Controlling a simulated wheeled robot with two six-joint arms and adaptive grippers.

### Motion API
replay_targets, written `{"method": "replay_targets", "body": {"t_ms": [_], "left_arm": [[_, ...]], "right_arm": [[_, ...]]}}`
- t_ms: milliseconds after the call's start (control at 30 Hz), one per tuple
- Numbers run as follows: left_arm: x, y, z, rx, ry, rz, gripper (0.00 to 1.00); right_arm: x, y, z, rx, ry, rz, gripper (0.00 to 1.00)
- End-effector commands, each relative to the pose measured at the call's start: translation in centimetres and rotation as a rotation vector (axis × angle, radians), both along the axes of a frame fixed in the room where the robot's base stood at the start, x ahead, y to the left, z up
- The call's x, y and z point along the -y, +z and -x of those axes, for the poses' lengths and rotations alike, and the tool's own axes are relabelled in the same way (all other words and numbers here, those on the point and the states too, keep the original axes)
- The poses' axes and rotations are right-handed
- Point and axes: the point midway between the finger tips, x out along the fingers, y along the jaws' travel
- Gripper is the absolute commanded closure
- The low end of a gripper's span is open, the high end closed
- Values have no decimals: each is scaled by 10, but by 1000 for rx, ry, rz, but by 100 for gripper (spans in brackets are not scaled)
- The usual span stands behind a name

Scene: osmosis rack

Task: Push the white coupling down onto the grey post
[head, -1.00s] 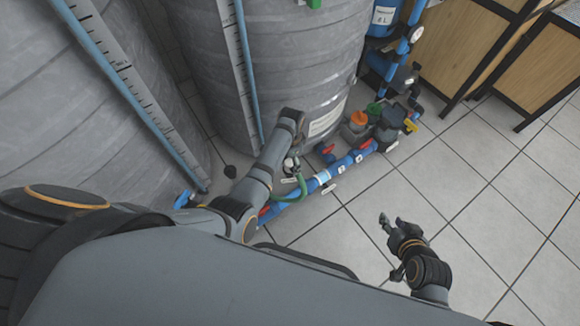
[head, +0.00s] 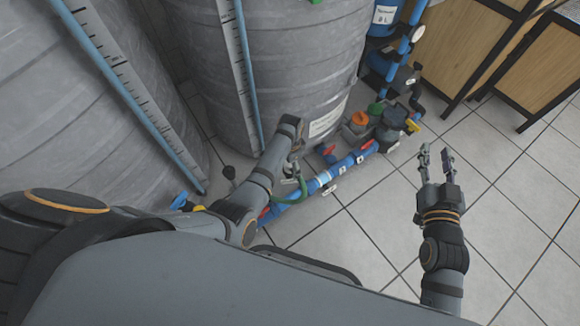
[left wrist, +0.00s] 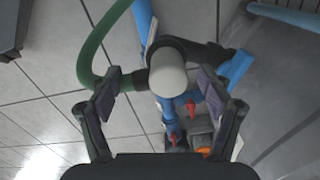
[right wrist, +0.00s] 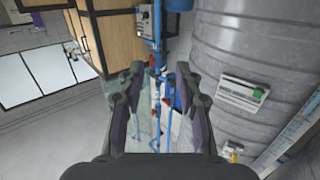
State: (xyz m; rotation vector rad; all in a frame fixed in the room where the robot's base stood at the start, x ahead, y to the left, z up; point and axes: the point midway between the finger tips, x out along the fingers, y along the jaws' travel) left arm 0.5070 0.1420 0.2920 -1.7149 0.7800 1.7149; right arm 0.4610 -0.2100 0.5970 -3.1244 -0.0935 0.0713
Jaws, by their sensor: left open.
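The white coupling (left wrist: 168,75) shows in the left wrist view as a pale rounded end, with a green hose (left wrist: 92,45) joining beside it. My left gripper (left wrist: 160,84) is open, with one finger on each side of the coupling and visible gaps between. In the head view my left gripper (head: 294,160) is down at the blue pipework, partly hidden by its own wrist. I cannot make out the grey post; the coupling and the gripper hide that spot. My right gripper (head: 436,160) is open and empty above the floor tiles; its spread fingers also show in the right wrist view (right wrist: 158,75).
Blue pipe (head: 320,182) with red-handled valves runs along the floor by the large grey tanks (head: 285,60). A pump with an orange cap (head: 359,118) stands at its far end. Wooden cabinets (head: 475,45) stand at the upper right. The tiled floor at right is clear.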

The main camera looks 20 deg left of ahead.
Motion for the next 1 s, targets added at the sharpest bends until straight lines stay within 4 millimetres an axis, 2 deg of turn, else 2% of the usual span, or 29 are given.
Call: {"method": "replay_targets", "body": {"t_ms": [133, 467, 867, 1000], "left_arm": [[0, -2, 0, 0, 0, 0, 21], [0, -2, 0, 0, 0, 0, 21], [0, -2, 0, 0, 0, 0, 74], [0, -1, 0, 0, 0, 0, 75]], "right_arm": [[0, 10, -2, 40, 0, 2, 65], [0, 10, -2, 41, -1, 2, 65], [0, 10, -2, 40, -2, 1, 65], [0, 10, -1, 40, -2, 1, 65]]}}
